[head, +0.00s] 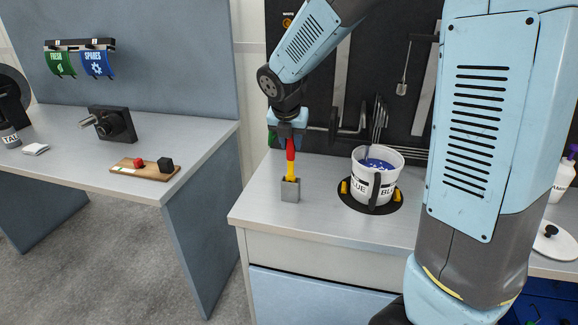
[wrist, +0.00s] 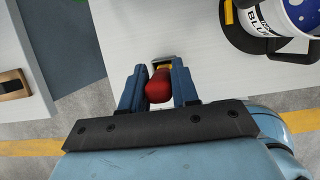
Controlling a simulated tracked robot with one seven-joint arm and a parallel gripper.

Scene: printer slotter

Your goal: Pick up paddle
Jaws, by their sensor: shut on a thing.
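A tool with a red upper part and a yellow lower part (head: 290,168) stands upright in a small grey block holder (head: 290,190) near the left front of the right-hand bench. I cannot tell from its visible part whether it is the paddle. My gripper (head: 289,138) is above the holder, pointing down, shut on the tool's red top. In the wrist view the red end (wrist: 158,87) sits between the two blue fingers. The tool's lower end is hidden inside the holder. A dark rod stands in the white bucket (head: 372,188); its lower part is hidden by blue contents.
The bucket stands in a round black base (head: 354,203) right of the holder. A tool board (head: 372,60) rises behind. A gap separates this bench from the left bench (head: 105,160), which carries a wooden board (head: 146,173) with red and black blocks. A white bottle (head: 565,178) stands far right.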

